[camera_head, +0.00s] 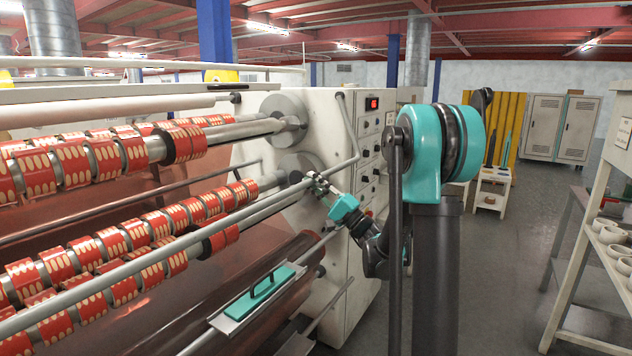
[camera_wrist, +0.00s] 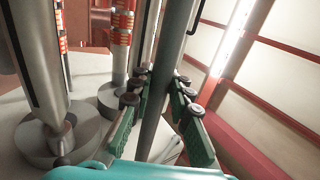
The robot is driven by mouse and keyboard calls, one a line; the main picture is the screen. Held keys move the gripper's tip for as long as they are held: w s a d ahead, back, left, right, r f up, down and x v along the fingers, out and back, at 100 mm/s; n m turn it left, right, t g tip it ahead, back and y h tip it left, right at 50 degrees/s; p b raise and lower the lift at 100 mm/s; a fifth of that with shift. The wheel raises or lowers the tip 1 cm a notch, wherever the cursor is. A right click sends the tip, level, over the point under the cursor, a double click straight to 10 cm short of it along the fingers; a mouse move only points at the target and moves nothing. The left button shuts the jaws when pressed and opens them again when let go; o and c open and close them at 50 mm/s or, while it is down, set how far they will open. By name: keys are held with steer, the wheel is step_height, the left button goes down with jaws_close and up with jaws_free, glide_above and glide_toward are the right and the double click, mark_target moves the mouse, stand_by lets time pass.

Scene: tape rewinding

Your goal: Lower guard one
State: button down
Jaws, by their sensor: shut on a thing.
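The guard is a long grey bar (camera_head: 150,258) that runs across the front of the machine, in front of the lower row of red tape rolls (camera_head: 130,235). A bent grey arm (camera_head: 352,130) shows at its right end by the machine's side panel. My gripper (camera_head: 318,184) is at the right end of the bar. In the wrist view the bar (camera_wrist: 176,62) passes between the green fingers of my gripper (camera_wrist: 160,105), which are shut on it. The exact contact at the fingertips is partly hidden.
The white machine cabinet (camera_head: 366,110) with a red display stands right behind my gripper. An upper row of red rolls (camera_head: 75,165) is above. A shelf with white rings (camera_head: 612,240) stands at right; the floor between is open.

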steer(key=shift+w+a+f, duration=0.15)
steer(key=c, duration=1.4)
jaws_free()
steer(key=shift+w+a, duration=0.1)
steer(key=shift+c, duration=0.2)
steer(key=v, duration=1.2)
